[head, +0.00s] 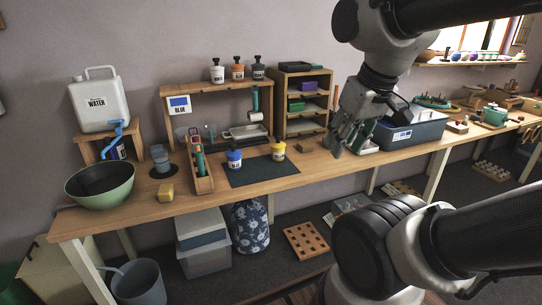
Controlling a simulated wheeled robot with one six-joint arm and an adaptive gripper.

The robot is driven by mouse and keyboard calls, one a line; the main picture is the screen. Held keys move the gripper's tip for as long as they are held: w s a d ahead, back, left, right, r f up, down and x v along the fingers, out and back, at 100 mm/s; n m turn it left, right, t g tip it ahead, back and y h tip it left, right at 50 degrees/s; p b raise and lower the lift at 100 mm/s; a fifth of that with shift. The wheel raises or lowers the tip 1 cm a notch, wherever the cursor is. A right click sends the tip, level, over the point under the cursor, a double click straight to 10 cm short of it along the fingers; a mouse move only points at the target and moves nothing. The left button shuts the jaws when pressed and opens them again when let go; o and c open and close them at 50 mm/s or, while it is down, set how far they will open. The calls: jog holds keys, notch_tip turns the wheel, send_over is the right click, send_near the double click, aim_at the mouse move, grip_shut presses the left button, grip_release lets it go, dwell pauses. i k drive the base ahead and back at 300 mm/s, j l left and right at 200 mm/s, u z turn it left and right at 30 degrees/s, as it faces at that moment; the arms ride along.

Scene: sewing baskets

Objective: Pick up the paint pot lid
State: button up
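A blue paint pot (234,159) and a yellow paint pot (278,151) stand upright on a dark mat (250,173) in the middle of the workbench. Each has a coloured top, but at this size I cannot tell a separate lid from the pot or from paint. My gripper (346,146) hangs over the bench to the right of the mat, pointing down. It looks open, with nothing visible between its fingers. It is apart from both pots, and it partly hides a small white tray (368,150) behind it.
A wooden tool box (203,184), yellow block (167,193) and green bowl (99,184) are left of the mat. A shelf marked BLUE (214,88) and a drawer rack (306,72) stand behind. A blue bin (412,131) is at right. The bench front edge is mostly clear.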

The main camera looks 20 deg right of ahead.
aim_at(233, 152)
jog(key=l+u, duration=0.15)
jog(key=l, duration=0.45)
jog(key=k+l+u, duration=0.15)
jog(key=l, duration=0.5)
jog(key=l+u, duration=0.1)
jog(key=l, duration=0.5)
